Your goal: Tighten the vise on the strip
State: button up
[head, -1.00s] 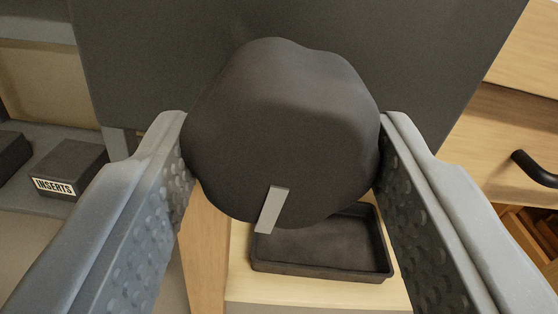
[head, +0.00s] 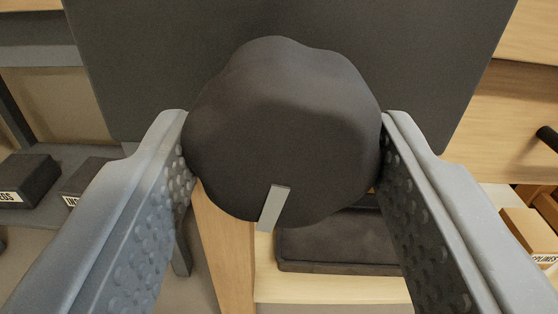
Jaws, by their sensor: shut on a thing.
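A large dark lobed knob (head: 280,120) fills the middle of the view between the two grey fingers. A short light grey bar (head: 273,208) lies on its lower face, like a pointer mark. My gripper (head: 283,160) is shut on the knob, one finger at its left side and one at its right. I take the knob for the vise's handle. The vise jaws and a strip clamped in them cannot be made out; the knob hides what is behind it.
A broad dark panel (head: 120,70) stands behind the knob. A dark shallow tray (head: 335,255) sits below on pale wood, partly hidden by the right finger. Dark labelled boxes (head: 28,180) stand at left. Wooden drawers with a black handle (head: 548,138) are at right.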

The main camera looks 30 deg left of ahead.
jog(key=shift+w+r+m+p, duration=0.1)
jog(key=shift+m+p, duration=1.9)
jog(key=shift+p, duration=0.75)
jog(key=o, duration=0.8)
jog(key=shift+o, duration=0.2)
jog(key=v, duration=0.7)
jog(key=shift+b, duration=0.4)
